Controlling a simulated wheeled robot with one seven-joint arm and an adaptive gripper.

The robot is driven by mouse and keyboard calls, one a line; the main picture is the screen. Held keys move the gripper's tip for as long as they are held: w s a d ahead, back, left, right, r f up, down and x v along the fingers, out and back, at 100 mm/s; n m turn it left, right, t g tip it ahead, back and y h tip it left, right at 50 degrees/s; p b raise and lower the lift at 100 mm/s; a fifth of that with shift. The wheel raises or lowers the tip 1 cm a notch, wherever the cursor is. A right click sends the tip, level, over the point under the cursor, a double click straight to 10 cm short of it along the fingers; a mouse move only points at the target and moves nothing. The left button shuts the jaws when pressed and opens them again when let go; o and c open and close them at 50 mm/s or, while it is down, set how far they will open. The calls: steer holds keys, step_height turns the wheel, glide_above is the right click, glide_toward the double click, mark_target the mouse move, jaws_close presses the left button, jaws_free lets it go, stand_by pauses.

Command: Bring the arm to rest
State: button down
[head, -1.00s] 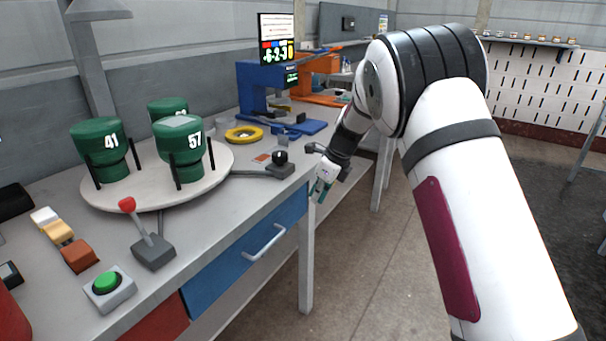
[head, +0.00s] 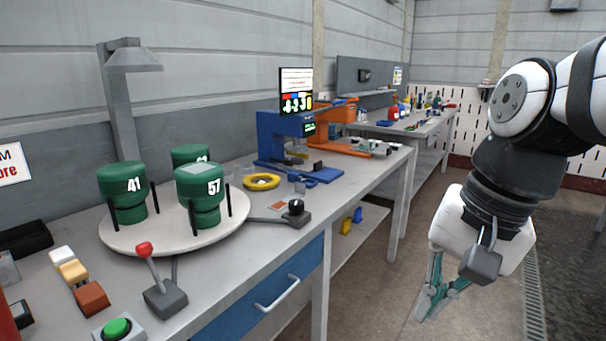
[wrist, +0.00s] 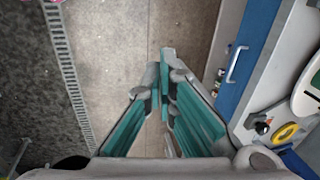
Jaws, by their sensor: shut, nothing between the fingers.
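My gripper (head: 430,308) hangs over the floor to the right of the workbench (head: 345,196) in the head view, clear of the bench and apart from everything on it. Its fingers point down and hold nothing. In the wrist view the teal-padded fingers of my gripper (wrist: 165,85) come together at their tips above bare floor. My arm is folded at the right side of the head view, and part of it is cut off by the picture edge.
Green numbered cylinders (head: 201,193) stand on a round turntable (head: 128,238). A red-knobbed lever (head: 160,280), a green button (head: 117,328) and a blue press (head: 285,145) are also on the bench. The blue drawer (wrist: 247,60) is shut. The floor (head: 385,285) around my gripper is clear.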

steer(key=s+d+f+n+h, duration=0.1)
steer(key=s+d+f+n, duration=0.15)
steer(key=s, duration=0.45)
steer(key=s+d+f+n+h, duration=0.1)
steer(key=s+n, duration=0.3)
steer(key=s, duration=0.2)
step_height(320, 180, up, 14)
steer(key=t+p, duration=0.2)
steer(key=p, duration=1)
steer(key=shift+s+f+t, duration=0.25)
steer(key=shift+t, duration=0.05)
